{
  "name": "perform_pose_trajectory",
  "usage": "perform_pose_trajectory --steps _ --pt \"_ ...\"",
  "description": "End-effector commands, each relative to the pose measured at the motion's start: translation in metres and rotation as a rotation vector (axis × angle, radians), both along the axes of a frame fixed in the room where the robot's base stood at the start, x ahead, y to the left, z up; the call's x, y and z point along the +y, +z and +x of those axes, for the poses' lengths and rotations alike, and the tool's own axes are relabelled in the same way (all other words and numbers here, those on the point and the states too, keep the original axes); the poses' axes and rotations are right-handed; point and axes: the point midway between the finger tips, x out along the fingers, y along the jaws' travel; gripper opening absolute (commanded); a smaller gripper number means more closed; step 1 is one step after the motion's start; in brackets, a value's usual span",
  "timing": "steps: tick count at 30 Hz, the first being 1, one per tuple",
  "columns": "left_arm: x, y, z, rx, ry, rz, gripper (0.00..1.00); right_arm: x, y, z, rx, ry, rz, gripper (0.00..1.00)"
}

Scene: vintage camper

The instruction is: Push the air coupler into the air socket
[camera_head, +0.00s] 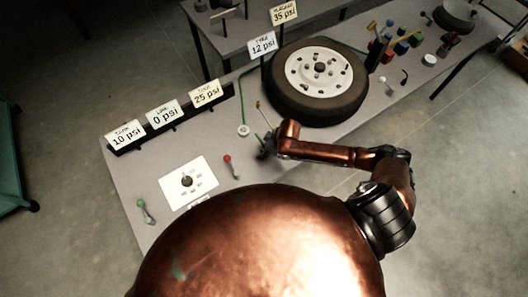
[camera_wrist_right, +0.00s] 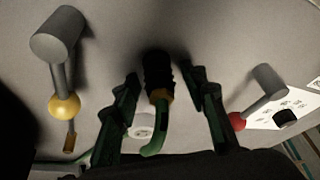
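The air coupler (camera_wrist_right: 157,75) appears to be the dark cylinder with an orange-yellow ring and a green hose in the right wrist view. It sits between the fingers of my right gripper (camera_wrist_right: 163,82), with a visible gap on each side. That gripper (camera_head: 265,148) is low over the table's left part in the head view, where the coupler is hard to make out. A white round fitting (camera_head: 243,130), possibly the air socket, is on the table just left of the gripper; it also shows in the wrist view (camera_wrist_right: 141,128), partly behind the hose. My left gripper is out of view.
A yellow-knobbed lever (camera_wrist_right: 63,105) and a red-knobbed lever (camera_head: 228,158) flank the gripper. A white dial panel (camera_head: 200,178) and a green-knobbed lever (camera_head: 143,208) are to the left. A wheel (camera_head: 320,82) lies behind. Pressure cards (camera_head: 165,114) line the back edge.

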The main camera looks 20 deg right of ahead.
Motion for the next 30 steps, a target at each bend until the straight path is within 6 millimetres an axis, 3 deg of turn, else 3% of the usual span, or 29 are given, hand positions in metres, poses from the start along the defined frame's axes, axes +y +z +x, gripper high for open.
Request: perform_pose_trajectory --steps 16,25,30 --pt "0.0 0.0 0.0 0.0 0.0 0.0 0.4 0.0 0.0 0.0 0.0 0.0 0.0 0.0" --pt "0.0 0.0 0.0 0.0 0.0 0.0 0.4 0.0 0.002 0.0 -0.001 0.0 0.001 0.0" --pt "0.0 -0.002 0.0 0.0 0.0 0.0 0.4 0.0 0.014 0.001 -0.003 0.001 0.001 0.0"
